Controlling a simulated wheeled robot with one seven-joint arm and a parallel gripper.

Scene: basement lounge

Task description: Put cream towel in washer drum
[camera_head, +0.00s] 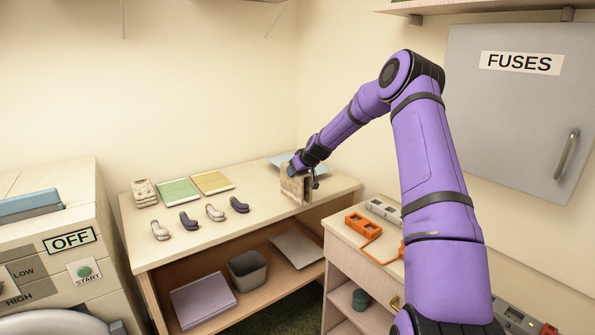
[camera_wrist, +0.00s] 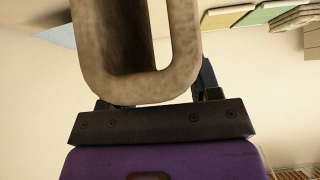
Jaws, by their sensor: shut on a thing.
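The cream towel (camera_head: 295,188) hangs folded from my gripper (camera_head: 299,171) over the back right end of the long table (camera_head: 259,212). In the wrist view the towel (camera_wrist: 140,86) is a thick U-shaped fold between the jaws, which are shut on it. I cannot tell whether its lower edge touches the tabletop. The washer (camera_head: 60,225) stands at the far left with an OFF sign and a START button. Part of a rounded grey door (camera_head: 55,322) shows at its bottom edge. The drum's inside is not in view.
Several small sock-like items (camera_head: 189,221), a beige folded stack (camera_head: 143,192), and green (camera_head: 178,192) and yellow (camera_head: 213,182) flat pieces lie on the table. A low cabinet (camera_head: 345,246) with orange items (camera_head: 362,224) stands right. The table's front right is clear.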

